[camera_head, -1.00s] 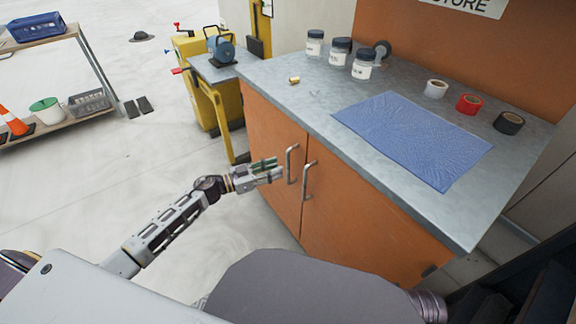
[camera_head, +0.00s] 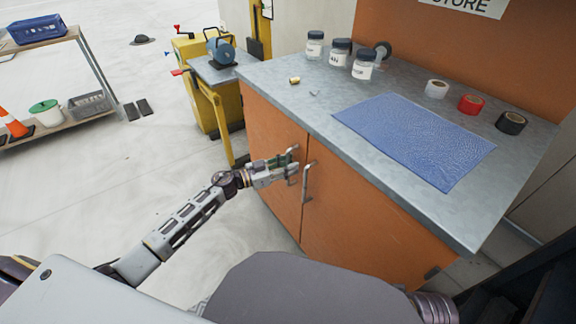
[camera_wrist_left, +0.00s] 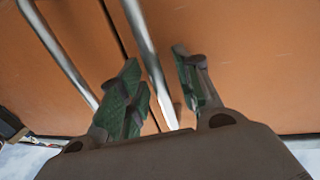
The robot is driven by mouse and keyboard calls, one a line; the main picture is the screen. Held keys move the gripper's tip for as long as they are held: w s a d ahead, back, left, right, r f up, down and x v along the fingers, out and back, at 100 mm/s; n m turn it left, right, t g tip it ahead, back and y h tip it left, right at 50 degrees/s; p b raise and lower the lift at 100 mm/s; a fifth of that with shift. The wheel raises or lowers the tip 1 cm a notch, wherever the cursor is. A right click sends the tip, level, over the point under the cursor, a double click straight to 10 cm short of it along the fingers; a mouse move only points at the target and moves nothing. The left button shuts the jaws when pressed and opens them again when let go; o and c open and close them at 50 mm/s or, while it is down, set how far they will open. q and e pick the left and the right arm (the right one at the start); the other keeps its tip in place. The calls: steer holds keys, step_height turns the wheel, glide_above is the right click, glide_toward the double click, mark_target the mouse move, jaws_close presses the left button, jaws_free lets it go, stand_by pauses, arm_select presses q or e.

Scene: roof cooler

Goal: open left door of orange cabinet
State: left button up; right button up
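The orange cabinet has a left door (camera_head: 270,128) and a right door (camera_head: 350,225), both closed. The left door's metal handle (camera_head: 294,149) stands close to the right door's handle (camera_head: 307,182), with the door seam between them. My left gripper (camera_head: 290,168) is at the left handle, partly hiding it. In the left wrist view, the open green-padded fingers (camera_wrist_left: 158,85) stand on either side of one handle bar (camera_wrist_left: 146,45), with a gap visible. The other handle (camera_wrist_left: 62,55) lies outside the fingers, to the left. My right gripper is not in view.
The grey countertop (camera_head: 300,115) holds jars (camera_head: 362,65), a blue mat (camera_head: 415,135) and tape rolls (camera_head: 471,104). A yellow stand (camera_head: 222,110) is left of the cabinet. A shelf (camera_head: 70,120) stands far left. The floor (camera_head: 110,190) before the cabinet's left side is clear.

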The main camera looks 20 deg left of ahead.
arm_select(q)
jaws_close()
stand_by(0.3)
